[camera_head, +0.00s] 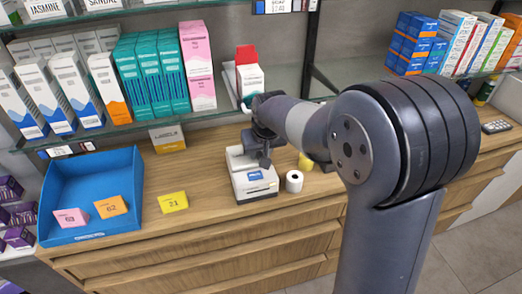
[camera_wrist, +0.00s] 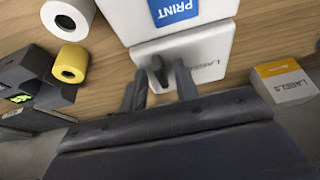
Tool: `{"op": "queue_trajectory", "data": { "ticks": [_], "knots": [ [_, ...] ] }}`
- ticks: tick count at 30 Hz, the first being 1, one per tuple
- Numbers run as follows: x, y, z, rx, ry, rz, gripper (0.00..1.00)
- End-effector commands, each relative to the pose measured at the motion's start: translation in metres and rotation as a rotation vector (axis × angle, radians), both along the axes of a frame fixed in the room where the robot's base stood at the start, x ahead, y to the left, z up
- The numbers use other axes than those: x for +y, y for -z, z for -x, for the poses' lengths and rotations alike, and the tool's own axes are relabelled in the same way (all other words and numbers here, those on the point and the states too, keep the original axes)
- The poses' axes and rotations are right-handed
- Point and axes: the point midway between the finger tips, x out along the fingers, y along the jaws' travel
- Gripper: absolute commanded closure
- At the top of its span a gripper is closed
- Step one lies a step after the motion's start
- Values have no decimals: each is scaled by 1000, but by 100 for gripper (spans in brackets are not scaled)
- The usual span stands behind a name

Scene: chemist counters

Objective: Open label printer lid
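The label printer (camera_head: 255,187) is a white box with a blue sign on its front, standing on the wooden counter. A small dark handle (camera_wrist: 158,70) stands up from the lid. The lid looks shut. My gripper (camera_head: 259,158) is over the back of the printer. In the wrist view my gripper (camera_wrist: 159,88) is open, its two fingers on either side of the handle with gaps. I cannot tell whether the fingertips touch the lid.
A white paper roll (camera_head: 294,181) and a yellow roll (camera_head: 305,162) stand right of the printer. A labels box (camera_head: 167,137) is behind left. A yellow 21 tag (camera_head: 173,202) and a blue tray (camera_head: 88,180) are left. A glass shelf (camera_head: 150,118) with boxes hangs above.

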Motion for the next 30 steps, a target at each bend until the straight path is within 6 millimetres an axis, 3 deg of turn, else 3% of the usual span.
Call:
{"op": "queue_trajectory", "data": {
  "ticks": [10,24,30],
  "knots": [
    [0,0,0,0,0,0,99],
    [1,-1,0,0,-1,0,100],
    [29,0,8,0,-7,0,100]
  ]
}}
